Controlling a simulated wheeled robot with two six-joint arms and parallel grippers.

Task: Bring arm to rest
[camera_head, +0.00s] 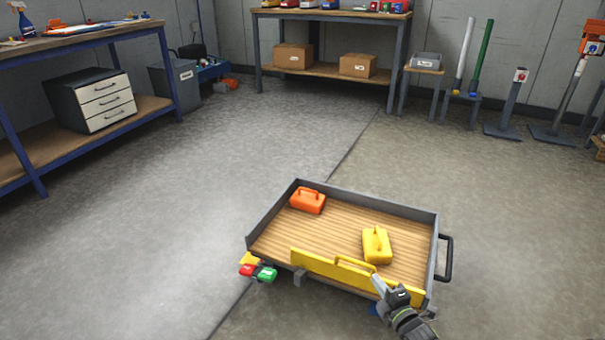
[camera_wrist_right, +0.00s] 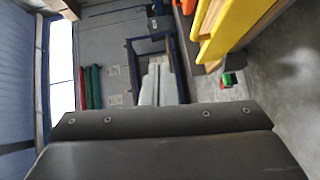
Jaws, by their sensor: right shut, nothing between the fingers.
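My right gripper (camera_head: 378,284) shows in the head view at the near right corner of a grey-rimmed cart (camera_head: 366,203) with a wooden deck. It is shut and empty, close to the right end of the cart's yellow front board (camera_head: 320,267); I cannot tell if it touches. In the right wrist view the dark gripper body (camera_wrist_right: 160,125) fills the lower part, and the yellow board (camera_wrist_right: 235,25) is at the upper right. My left gripper is not in view.
An orange case (camera_head: 308,201) and a yellow case (camera_head: 376,244) stand on the cart. Red and green blocks (camera_head: 262,273) are by its left front corner. Workbenches stand at the left (camera_head: 90,40) and back (camera_head: 335,16). The floor between is clear.

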